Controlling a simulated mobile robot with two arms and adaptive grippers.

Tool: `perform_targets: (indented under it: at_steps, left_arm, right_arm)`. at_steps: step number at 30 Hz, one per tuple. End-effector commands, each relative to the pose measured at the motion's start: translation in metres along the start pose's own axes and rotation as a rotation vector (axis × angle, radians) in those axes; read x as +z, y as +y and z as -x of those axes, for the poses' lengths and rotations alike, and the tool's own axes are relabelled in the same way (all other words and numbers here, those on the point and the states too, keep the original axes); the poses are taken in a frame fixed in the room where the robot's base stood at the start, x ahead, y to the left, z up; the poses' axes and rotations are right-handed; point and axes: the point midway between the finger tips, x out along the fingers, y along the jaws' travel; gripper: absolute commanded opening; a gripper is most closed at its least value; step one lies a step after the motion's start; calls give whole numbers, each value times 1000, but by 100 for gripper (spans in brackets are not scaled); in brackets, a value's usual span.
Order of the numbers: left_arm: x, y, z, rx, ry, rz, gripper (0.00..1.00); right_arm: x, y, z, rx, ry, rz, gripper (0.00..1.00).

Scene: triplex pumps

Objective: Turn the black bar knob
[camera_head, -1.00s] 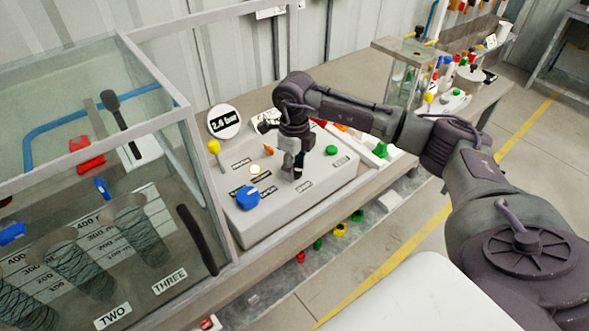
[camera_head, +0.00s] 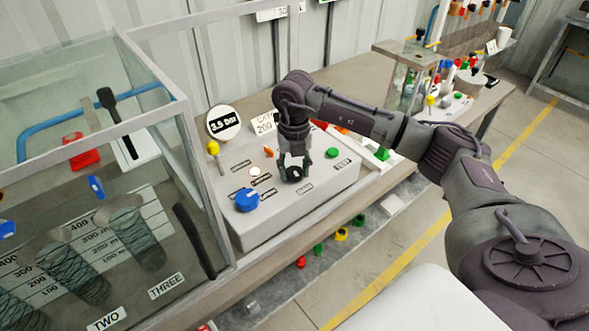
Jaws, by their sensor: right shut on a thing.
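The black bar knob (camera_head: 294,174) sits on the sloped top of a grey control box (camera_head: 262,217), between the blue knob and the green button. My right gripper (camera_head: 294,170) points down over it and is shut on it, with a finger showing on each side. The gripper hides part of the knob. A round gauge (camera_head: 223,123) behind the box reads 3.5 bar. My left gripper is not in view.
A blue knob (camera_head: 247,199), a yellow-topped lever (camera_head: 213,148) and a green button (camera_head: 333,153) are close by on the box. A glass tank (camera_head: 130,90) stands at left. Another pump station (camera_head: 450,90) stands at back right.

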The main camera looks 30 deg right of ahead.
Motion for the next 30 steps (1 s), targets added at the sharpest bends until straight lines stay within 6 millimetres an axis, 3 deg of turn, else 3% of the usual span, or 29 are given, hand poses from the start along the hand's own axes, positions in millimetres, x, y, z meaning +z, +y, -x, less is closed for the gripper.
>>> perform_targets:
  at_steps: [9, 23, 24, 28, 30]
  left_arm:
    - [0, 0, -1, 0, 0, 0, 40]
    - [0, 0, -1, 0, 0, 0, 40]
    - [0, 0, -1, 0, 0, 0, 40]
    - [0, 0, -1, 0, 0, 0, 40]
    - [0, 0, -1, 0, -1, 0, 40]
  right_arm:
    - [1, 0, 1, 1, -4, -94, 10]
    - [1, 0, 2, 1, -4, -105, 10]
    - [1, 0, 2, 1, -4, -105, 49]
    - [1, 0, 1, 1, -3, -105, 70]
    - [1, 0, 1, 1, -2, -104, 70]
